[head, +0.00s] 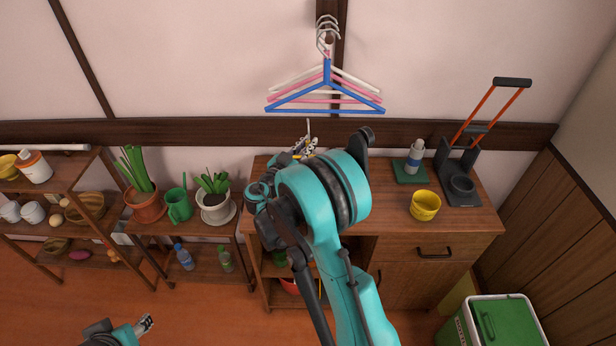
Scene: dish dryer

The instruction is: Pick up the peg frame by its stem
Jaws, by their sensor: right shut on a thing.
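The peg frame (308,127) shows as a thin pale upright stem with small pale and yellow parts beneath it, at the back of the wooden cabinet top. My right gripper (301,147) is at the stem and shut on the peg frame. My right arm hides most of the frame's lower part, so I cannot tell whether it touches the cabinet top. My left gripper (146,323) is low at the lower left, over the floor and far from the peg frame. Its fingers are too small to read.
The wooden cabinet (390,213) carries a yellow cup (425,205), a bottle (415,157) on a green mat and a dark stand with orange handles (485,118). Hangers (327,88) hang above on the wall. Potted plants (145,205) stand left. A green-lidded bin (500,322) stands lower right.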

